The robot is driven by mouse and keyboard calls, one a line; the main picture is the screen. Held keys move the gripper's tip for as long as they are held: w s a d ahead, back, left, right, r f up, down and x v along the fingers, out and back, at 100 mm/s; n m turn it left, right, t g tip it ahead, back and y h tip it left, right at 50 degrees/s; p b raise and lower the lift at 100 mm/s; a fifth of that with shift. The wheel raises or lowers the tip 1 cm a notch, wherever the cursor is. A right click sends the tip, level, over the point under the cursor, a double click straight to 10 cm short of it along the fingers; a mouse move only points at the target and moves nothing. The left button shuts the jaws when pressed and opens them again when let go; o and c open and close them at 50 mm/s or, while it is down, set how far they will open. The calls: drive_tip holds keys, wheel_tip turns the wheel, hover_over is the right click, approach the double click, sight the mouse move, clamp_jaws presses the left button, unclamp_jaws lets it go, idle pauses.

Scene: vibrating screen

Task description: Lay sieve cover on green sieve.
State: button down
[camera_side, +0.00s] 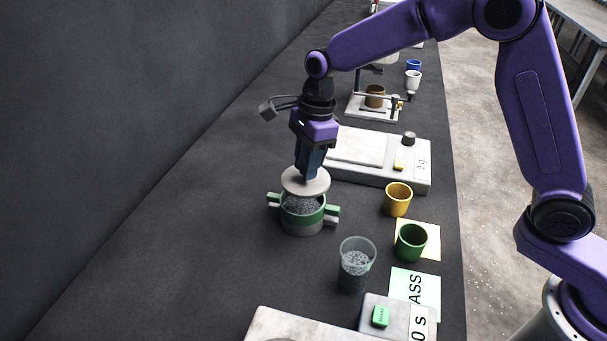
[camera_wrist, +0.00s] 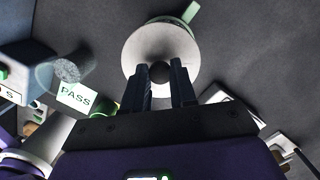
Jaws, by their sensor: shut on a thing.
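The sieve cover (camera_side: 306,183) is a pale round disc, held by my gripper (camera_side: 308,172) just above the green sieve (camera_side: 302,222). The sieve has a green band, side handles and grey grains inside, which show below the cover's front edge. The cover looks roughly level and apart from the rim at the front; contact at the back is hidden. In the wrist view, my gripper (camera_wrist: 161,75) is shut on the dark knob at the middle of the cover (camera_wrist: 160,45). The cover hides most of the sieve there; one green handle (camera_wrist: 191,12) shows.
A glass of grains (camera_side: 354,268), a green cup (camera_side: 411,243) and a yellow cup (camera_side: 397,199) stand to the right. A white scale (camera_side: 375,172) is behind. A control box with a green button (camera_side: 381,316) is at the front. The table left of the sieve is clear.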

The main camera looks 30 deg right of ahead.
drive_tip(key=shift+w+a+f, duration=0.15)
drive_tip(key=shift+w+f, duration=0.1)
drive_tip(key=shift+f, duration=0.05)
drive_tip(key=shift+w+f, duration=0.1)
drive_tip(key=shift+f, duration=1.55)
drive_tip(key=shift+f, duration=0.6)
drive_tip(key=c, duration=0.9)
unclamp_jaws()
wheel_tip(320, 180, up, 13)
drive_tip(key=d, duration=0.1)
drive_tip(key=shift+d, duration=0.35)
